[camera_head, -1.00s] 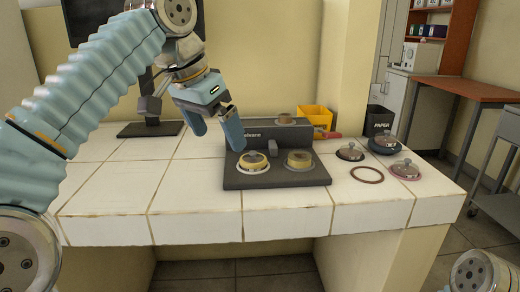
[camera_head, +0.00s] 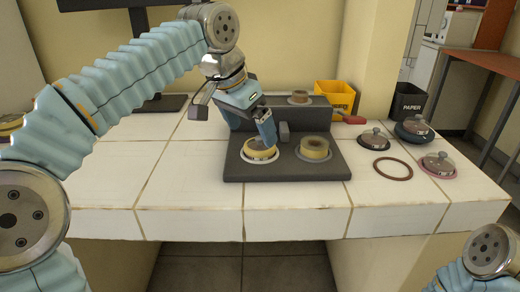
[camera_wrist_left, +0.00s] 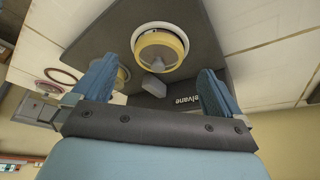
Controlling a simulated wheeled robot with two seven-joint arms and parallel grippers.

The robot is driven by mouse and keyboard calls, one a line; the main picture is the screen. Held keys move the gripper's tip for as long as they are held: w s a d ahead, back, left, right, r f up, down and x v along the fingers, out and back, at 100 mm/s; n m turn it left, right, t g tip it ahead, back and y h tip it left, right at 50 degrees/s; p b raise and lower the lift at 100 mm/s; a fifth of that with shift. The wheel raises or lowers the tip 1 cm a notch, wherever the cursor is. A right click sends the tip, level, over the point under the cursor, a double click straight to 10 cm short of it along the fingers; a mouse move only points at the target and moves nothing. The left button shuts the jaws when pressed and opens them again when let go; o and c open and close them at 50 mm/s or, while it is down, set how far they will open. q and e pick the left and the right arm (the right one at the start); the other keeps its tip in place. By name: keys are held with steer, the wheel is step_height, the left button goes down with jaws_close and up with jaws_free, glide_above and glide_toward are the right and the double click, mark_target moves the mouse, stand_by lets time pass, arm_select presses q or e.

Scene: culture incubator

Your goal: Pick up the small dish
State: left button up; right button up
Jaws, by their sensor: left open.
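Another round dish (camera_head: 299,97) sits on the raised back part. I cannot tell which is the small dish. My left gripper (camera_head: 252,124) is open and empty, pointing down just behind and above the left front dish. In the left wrist view a yellow dish (camera_wrist_left: 160,48) lies ahead of the open fingers (camera_wrist_left: 158,88), and another (camera_wrist_left: 123,75) is partly hidden by the left finger. My right gripper is out of view.
A grey block (camera_head: 284,132) stands on the stand close to my fingers. Several knobbed lids (camera_head: 374,138) and a brown ring (camera_head: 393,169) lie on the tiled counter at right. A yellow bin (camera_head: 335,95) and black paper bin (camera_head: 407,102) stand behind.

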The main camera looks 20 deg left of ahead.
mark_target(257, 143)
arm_select(q)
steer(key=x, duration=0.5)
steer(key=c, duration=1.1)
steer(key=shift+r, duration=0.15)
steer(key=shift+c, duration=0.2)
